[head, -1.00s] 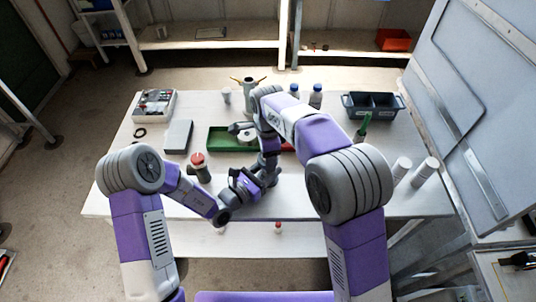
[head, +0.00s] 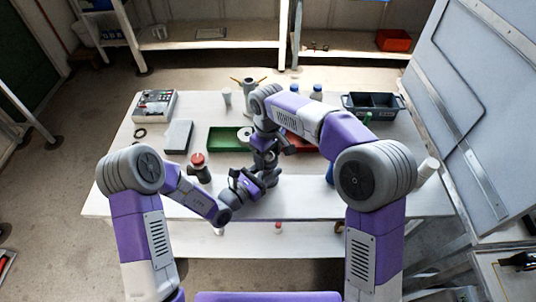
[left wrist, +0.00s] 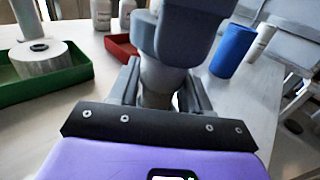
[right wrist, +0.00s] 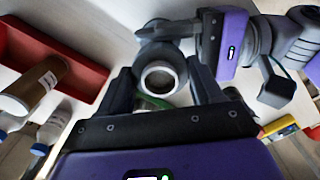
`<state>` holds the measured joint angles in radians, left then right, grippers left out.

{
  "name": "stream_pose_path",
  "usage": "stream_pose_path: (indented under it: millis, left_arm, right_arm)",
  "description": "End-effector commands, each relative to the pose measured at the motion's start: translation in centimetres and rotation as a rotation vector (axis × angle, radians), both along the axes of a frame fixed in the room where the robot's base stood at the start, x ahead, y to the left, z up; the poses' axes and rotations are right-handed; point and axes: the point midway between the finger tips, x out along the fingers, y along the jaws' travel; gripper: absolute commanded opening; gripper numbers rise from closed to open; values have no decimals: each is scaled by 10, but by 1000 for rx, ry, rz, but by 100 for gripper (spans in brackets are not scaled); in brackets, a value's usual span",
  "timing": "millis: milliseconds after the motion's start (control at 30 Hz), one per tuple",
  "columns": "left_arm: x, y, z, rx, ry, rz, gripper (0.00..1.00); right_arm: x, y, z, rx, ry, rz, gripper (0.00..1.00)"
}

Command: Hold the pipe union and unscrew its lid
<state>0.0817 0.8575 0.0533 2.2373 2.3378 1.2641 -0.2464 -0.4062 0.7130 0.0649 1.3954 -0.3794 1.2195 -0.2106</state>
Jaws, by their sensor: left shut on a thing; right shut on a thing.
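The pipe union is a grey cylinder (left wrist: 158,82) between the fingers of my left gripper (left wrist: 160,95) in the left wrist view, standing roughly upright. My left gripper is shut on its body. In the right wrist view, its top shows as a round grey lid (right wrist: 160,77) with a pale rim and open middle, between the fingers of my right gripper (right wrist: 162,88). My right gripper comes from above and is shut on the lid. In the head view, the right gripper (head: 265,158) hides most of the union, just above my left gripper (head: 258,182).
Behind the grippers are a green tray (head: 223,149) with a white roll (head: 245,134) and a red tray (head: 303,148). A blue cylinder (left wrist: 233,50) stands close on the right. A dark red-topped jar (head: 199,166) stands to the left. The table's front centre is mostly clear.

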Motion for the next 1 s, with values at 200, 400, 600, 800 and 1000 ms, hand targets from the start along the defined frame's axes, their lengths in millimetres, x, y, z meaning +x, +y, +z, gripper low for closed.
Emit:
stream_pose_path:
  millis: [200,400,600,800,1000]
  left_arm:
    - [0,0,0,1,1,-1,0]
    - [0,0,0,1,1,0,0]
    - [0,0,0,1,1,0,0]
    - [0,0,0,1,1,0,0]
    - [0,0,0,1,1,0,0]
  right_arm:
    - [0,0,0,1,3,469,29]
    - [0,0,0,1,2,896,29]
    - [-1,0,0,1,2,1322,29]
    - [-1,0,1,2,1,1746,29]
    - [-1,0,1,2,1,2168,29]
